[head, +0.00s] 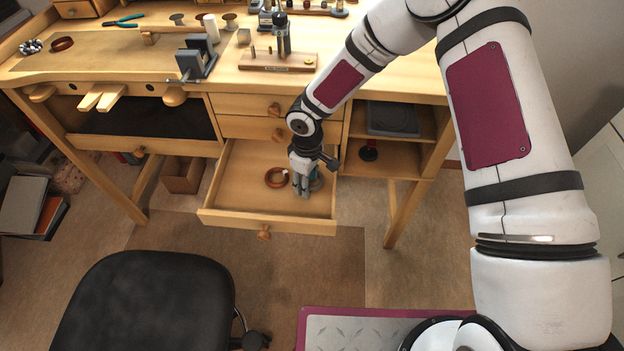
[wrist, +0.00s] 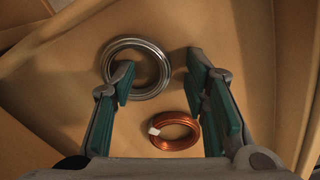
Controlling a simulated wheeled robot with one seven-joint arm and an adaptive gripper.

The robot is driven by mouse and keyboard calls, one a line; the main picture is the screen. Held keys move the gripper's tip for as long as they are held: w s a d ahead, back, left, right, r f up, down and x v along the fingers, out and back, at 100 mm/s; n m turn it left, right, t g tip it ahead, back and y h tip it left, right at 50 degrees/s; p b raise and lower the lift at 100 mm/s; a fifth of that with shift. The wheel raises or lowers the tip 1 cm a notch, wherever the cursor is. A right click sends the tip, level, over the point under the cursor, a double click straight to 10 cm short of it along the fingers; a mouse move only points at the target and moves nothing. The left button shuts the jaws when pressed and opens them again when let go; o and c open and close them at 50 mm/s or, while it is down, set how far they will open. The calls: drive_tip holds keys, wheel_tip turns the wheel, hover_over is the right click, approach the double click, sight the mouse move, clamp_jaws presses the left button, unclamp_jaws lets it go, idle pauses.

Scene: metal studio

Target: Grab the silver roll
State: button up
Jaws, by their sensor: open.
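The silver roll (wrist: 161,72) is a shiny ring of wire lying flat on the floor of the open drawer (head: 238,190). My gripper (wrist: 163,76) is open and points down into the drawer. In the wrist view its left fingertip overlaps the silver roll's opening and lower left rim, and its right fingertip is to the right of the roll. I cannot tell whether a finger touches it. In the head view my gripper (head: 303,182) is inside the drawer, and I cannot make out the silver roll there.
A copper wire roll (wrist: 175,143) with a white tag lies close by, between the fingers in the wrist view. The drawer walls surround my gripper. The workbench top (head: 400,80) is above, with tools on it. A black chair (head: 150,305) stands in front.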

clamp_jaws()
